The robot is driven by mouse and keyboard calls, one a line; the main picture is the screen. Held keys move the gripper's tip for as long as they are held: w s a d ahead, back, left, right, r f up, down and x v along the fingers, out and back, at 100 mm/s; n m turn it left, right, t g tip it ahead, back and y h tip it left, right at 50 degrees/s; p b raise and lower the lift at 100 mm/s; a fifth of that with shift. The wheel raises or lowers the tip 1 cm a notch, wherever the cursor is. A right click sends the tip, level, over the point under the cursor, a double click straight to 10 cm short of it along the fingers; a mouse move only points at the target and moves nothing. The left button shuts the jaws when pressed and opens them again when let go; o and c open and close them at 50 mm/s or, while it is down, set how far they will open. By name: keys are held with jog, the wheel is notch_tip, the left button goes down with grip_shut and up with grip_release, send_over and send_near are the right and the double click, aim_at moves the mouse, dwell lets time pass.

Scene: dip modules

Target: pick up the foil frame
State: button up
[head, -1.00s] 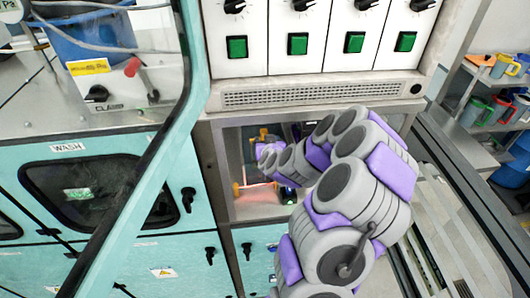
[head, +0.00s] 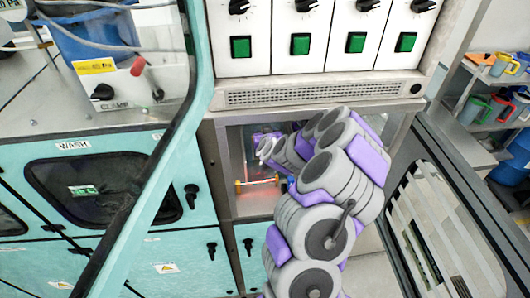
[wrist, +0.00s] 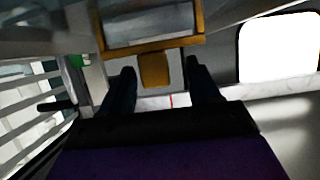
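The foil frame shows in the wrist view as an orange-yellow border (wrist: 150,44) around a grey sheet, with a short yellow tab (wrist: 154,71) on its near side. My gripper (wrist: 160,78) is open. Its two dark fingers stand on either side of the tab, with a gap at each side. In the head view my arm reaches into the recess under the switch panel. My gripper's fingers cannot be made out there, and I cannot identify the frame there.
The recess (head: 227,172) has side walls close around my arm. A rod with yellow ends (head: 238,186) crosses it low down, above a red glow. A teal cabinet (head: 40,215) stands at the left. An open dark-framed door (head: 455,190) is at the right.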

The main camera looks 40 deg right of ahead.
jog(key=c, duration=0.4)
jog(key=shift+d+f, duration=0.1)
jog(key=shift+d, duration=0.4)
jog(key=c, duration=0.5)
jog(key=shift+a, duration=0.1)
grip_shut()
jog(key=shift+a, duration=0.15)
